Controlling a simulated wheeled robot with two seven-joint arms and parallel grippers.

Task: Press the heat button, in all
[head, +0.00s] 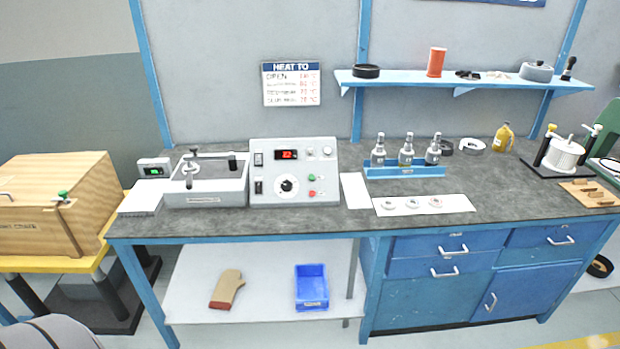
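A light grey control box (328,160) stands on the bench, left of the middle. It has a lit red display (286,155), a dark round dial (287,186), two dark switches on its left side and small knobs at its upper right. A green button (312,178) sits above a red button (312,193) on its right side. The labels are too small to read, so I cannot tell which one is the heat button. Neither of my grippers is in view.
A grey tray unit with a clamp (205,198) adjoins the box's left side. A "HEAT TO" sign (291,84) hangs above. To the right are a white sheet with rings (460,203) and a blue rack (378,173) of bottles. Bare bench lies in front of the box.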

